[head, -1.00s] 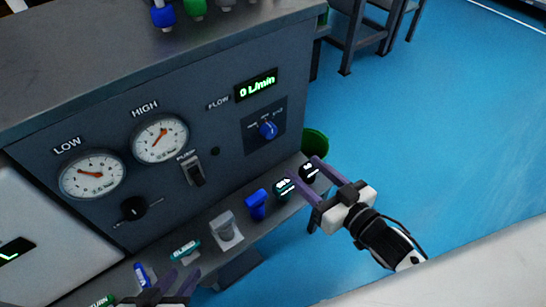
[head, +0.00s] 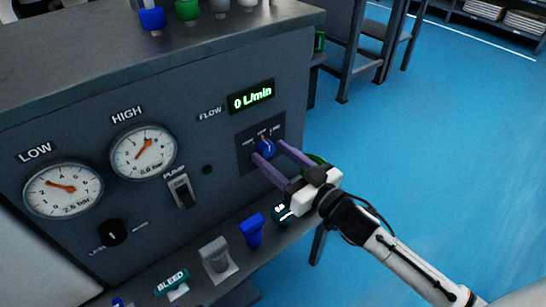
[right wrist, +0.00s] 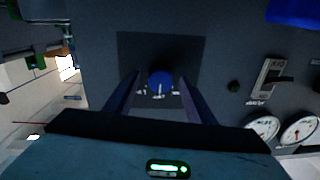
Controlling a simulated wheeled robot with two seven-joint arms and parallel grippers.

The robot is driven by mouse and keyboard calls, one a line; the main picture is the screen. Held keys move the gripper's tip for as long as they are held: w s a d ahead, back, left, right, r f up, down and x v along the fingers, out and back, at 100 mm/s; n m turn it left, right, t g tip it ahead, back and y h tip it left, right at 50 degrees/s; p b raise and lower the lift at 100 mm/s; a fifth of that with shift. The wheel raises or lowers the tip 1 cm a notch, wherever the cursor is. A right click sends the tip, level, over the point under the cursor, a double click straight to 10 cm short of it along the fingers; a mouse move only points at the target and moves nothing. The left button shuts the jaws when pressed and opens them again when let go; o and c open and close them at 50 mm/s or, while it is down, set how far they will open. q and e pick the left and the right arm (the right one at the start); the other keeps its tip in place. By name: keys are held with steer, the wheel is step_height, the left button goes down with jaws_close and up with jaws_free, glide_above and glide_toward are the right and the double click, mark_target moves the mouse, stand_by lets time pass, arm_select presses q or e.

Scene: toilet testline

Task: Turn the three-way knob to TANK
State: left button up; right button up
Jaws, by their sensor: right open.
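The three-way knob (head: 266,150) is blue and sits on a dark square plate on the grey panel, below the green flow display. Small labels are arranged around its upper side; they are too small to read surely, and I cannot tell exactly which one the knob points at. My right gripper (head: 269,151) is open, with its two purple fingers reaching toward the panel on either side of the knob. In the right wrist view the knob (right wrist: 160,80) shows between the open fingers (right wrist: 160,84); contact is not visible. My left gripper is out of view.
A toggle switch (head: 181,190), two gauges (head: 143,152) and a black selector knob (head: 113,232) are left on the panel. Below, a ledge carries a blue valve handle (head: 252,230), a grey one (head: 215,255) and a BLEED label (head: 171,282). Blue floor lies open to the right.

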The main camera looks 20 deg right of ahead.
steer(key=shift+w+a, duration=0.2)
steer(key=shift+w, duration=0.2)
steer(key=shift+c, duration=0.4)
steer(key=c, duration=1)
steer(key=shift+o, duration=0.2)
